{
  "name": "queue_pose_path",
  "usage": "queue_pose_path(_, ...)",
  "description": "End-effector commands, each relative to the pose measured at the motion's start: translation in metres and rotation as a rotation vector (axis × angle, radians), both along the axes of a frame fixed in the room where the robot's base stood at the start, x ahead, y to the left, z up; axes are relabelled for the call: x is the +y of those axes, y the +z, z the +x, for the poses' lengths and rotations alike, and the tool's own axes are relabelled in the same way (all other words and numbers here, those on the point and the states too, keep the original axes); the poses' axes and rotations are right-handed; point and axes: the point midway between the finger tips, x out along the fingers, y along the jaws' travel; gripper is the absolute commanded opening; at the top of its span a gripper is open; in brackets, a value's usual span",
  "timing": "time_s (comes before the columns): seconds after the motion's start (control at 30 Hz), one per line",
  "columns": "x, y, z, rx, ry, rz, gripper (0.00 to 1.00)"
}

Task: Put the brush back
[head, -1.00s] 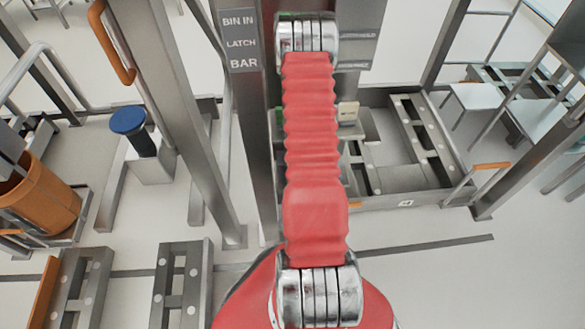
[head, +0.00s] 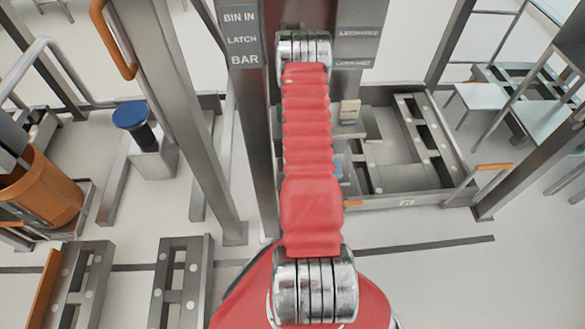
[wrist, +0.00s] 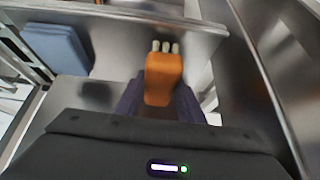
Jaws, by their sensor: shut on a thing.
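My gripper (wrist: 160,105) is in the lower middle of the wrist view, its dark fingers shut on both sides of an orange block with pale bristle-like tufts at its far end, which I take for the brush (wrist: 163,78). The tufts point away from my gripper, toward a steel edge. The wrist view does not clearly show whether the brush touches the steel. In the head view my red arm hides the gripper and the brush.
A blue block (wrist: 57,48) lies on steel at the left of the wrist view. A steel wall (wrist: 275,60) stands close at the right.

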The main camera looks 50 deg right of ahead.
Motion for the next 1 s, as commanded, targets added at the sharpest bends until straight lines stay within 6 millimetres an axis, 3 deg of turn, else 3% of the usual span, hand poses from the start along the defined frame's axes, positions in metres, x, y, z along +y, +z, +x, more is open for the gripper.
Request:
queue_pose_path(0.5,-0.0045,-0.0114,-0.0013,0.000,-0.006,0.000,0.14)
queue_pose_path(0.53,-0.0046,-0.0111,-0.0014,0.000,-0.006,0.000,0.37)
queue_pose_path(0.77,-0.0048,-0.0109,-0.0018,0.000,-0.007,0.000,0.53)
queue_pose_path(1.0,-0.0052,-0.0106,-0.0021,0.000,-0.007,0.000,0.54)
